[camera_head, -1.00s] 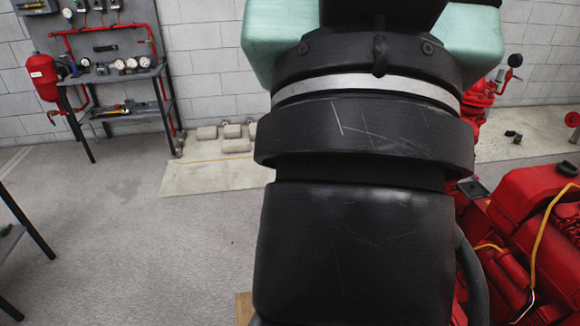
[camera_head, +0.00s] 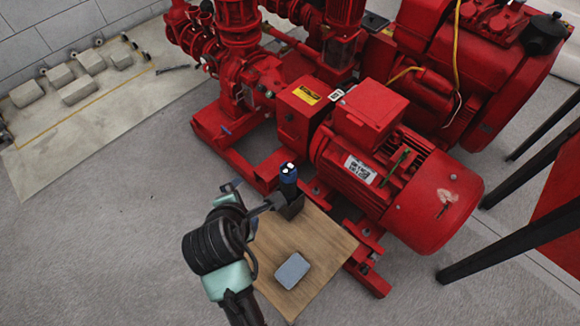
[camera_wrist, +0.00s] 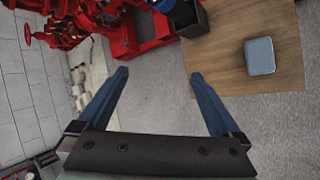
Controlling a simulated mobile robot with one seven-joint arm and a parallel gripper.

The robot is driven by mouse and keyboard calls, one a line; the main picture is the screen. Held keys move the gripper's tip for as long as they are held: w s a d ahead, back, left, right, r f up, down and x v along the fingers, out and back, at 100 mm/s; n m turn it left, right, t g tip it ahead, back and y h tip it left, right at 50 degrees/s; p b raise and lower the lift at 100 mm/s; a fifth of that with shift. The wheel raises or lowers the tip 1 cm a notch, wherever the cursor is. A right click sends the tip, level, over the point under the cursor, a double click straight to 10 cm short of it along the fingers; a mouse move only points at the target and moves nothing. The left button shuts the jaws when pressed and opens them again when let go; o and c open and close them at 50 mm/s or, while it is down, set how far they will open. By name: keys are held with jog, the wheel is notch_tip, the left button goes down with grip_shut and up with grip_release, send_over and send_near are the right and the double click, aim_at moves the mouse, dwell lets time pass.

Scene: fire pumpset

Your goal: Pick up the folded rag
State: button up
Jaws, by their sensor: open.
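The folded rag (camera_head: 292,270) looks like a flat, grey-blue rounded rectangle. It lies on a wooden board (camera_head: 325,250) in front of the red pump set. In the wrist view the rag (camera_wrist: 260,56) is at the upper right, on the bare wood. My gripper (camera_wrist: 158,74) is open, its two blue fingers apart with only floor and the red base visible between them. The rag lies to the right of both fingers, apart from them. In the head view my arm stands left of the board, and its fingers are hard to make out.
A black box (camera_head: 291,207) holding a blue item (camera_head: 288,173) stands at the board's far left corner. The red motor (camera_head: 390,180) and its base frame stand close behind the board. Dark table legs (camera_head: 510,240) are at the right. Grey floor (camera_head: 100,240) is open at the left.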

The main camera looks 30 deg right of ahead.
jog(key=s+d+f+n+g+b, duration=0.15)
jog(key=s+f+n+g, duration=0.35)
jog(key=s+f, duration=0.9)
jog(key=b, duration=0.3)
send_over(292, 270)
jog(key=s+a, duration=0.1)
jog(key=a, duration=0.1)
jog(key=shift+h, duration=0.3)
notch_tip(292, 270, down, 8)
jog(key=shift+a+r, duration=0.1)
jog(key=shift+r, duration=0.05)
jog(key=shift+b+x, duration=1.3)
jog(key=shift+x, duration=1.6)
jog(key=c, duration=1.3)
